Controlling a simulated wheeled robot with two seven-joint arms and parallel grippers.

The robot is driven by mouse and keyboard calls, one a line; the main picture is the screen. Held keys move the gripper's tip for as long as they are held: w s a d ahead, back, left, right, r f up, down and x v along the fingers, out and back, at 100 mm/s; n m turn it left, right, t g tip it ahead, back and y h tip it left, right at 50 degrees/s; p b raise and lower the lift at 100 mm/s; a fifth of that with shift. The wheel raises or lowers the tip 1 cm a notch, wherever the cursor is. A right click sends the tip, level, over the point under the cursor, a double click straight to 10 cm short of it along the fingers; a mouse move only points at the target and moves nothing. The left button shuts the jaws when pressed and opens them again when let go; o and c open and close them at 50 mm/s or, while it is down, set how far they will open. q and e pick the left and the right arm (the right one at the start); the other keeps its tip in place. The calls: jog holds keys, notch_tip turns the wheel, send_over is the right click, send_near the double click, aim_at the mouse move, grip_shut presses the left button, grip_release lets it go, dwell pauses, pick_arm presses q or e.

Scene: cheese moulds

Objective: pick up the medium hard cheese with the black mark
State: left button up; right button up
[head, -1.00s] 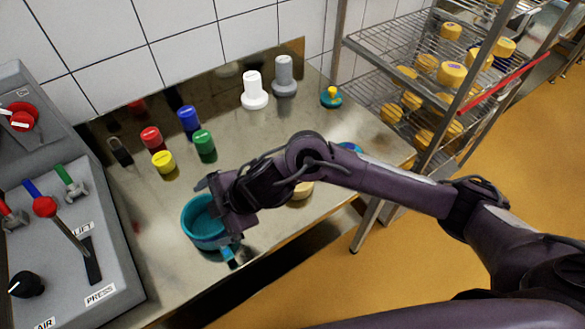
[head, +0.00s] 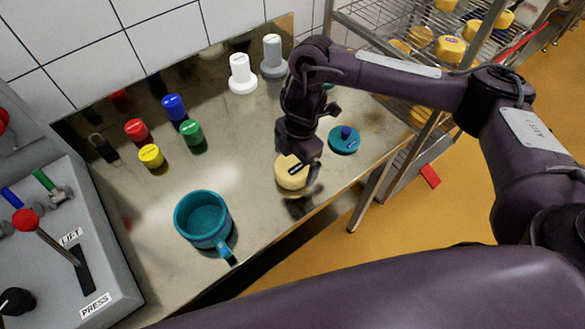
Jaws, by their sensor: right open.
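A pale yellow cheese (head: 288,177) sits on the steel table, right of the teal mould. It carries a small black mark on its top, partly covered by my gripper. My right gripper (head: 304,170) points down just over the cheese's right part. It is open, with its fingers around or just above the cheese's edge; I cannot tell whether they touch it. My left gripper is not in view.
A teal mould with a handle (head: 204,222) stands left of the cheese. A teal lid with a blue knob (head: 343,140) lies to the right. Coloured cylinders (head: 190,133) and white and grey stoppers (head: 242,75) stand behind. A press panel (head: 60,240) is at left, a cheese rack (head: 440,60) at right.

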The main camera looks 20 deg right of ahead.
aim_at(293, 164)
jog(key=f, duration=0.2)
jog(key=shift+a+f, duration=0.25)
jog(key=shift+f, duration=0.4)
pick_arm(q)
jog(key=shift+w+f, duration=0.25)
pick_arm(e)
jog(key=shift+w, duration=0.1)
jog(key=c, duration=0.9)
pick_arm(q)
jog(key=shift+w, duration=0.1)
pick_arm(e)
jog(key=shift+r, duration=0.15)
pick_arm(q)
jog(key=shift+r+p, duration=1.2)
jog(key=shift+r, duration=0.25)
pick_arm(e)
notch_tip(293, 164, up, 20)
